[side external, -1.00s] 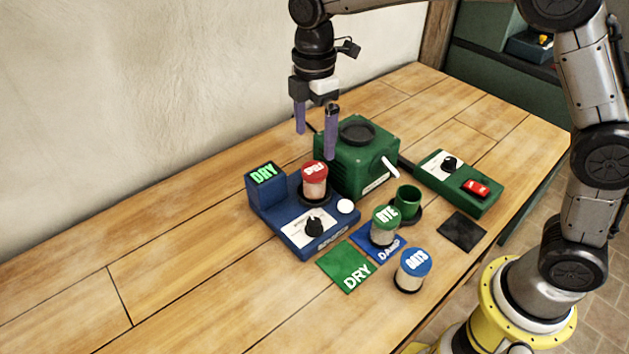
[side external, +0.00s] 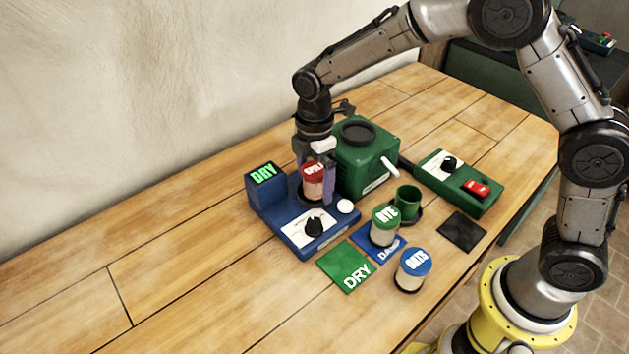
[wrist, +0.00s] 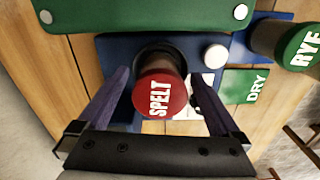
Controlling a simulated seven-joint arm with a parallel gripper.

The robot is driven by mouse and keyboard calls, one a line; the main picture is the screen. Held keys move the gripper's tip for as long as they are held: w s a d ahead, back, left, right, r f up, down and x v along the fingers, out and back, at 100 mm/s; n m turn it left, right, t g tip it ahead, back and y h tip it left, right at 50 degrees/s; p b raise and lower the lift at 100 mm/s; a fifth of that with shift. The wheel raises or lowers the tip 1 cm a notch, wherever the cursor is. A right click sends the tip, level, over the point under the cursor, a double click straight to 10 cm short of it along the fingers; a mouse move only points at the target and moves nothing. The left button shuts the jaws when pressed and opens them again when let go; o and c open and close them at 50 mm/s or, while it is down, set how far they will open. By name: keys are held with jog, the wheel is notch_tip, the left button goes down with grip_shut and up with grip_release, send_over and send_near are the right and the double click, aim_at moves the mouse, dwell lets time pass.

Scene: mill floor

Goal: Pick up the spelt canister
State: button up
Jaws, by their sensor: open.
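The spelt canister (side external: 312,182) has a red lid and a clear body with pale contents. It stands upright on the blue meter (side external: 286,232), whose display reads DRY. In the wrist view the canister's red lid (wrist: 160,95) reads SPELT. My gripper (side external: 315,190) is lowered around the canister. In the wrist view my gripper's purple fingers (wrist: 158,85) are open, one on each side of the lid. A gap shows at the left finger, and the right finger is close to the lid. The far finger is mostly hidden in the side view.
A green mill (side external: 365,172) stands right behind the meter. The rye canister (side external: 385,226) stands on the blue DAMP mat, beside the green DRY mat (side external: 345,267). The oats canister (side external: 411,270) stands in front. A green switch box (side external: 450,195) is at right. The left table is clear.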

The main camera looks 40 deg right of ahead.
grip_shut()
jog(key=shift+r, duration=0.1)
dwell(0.4)
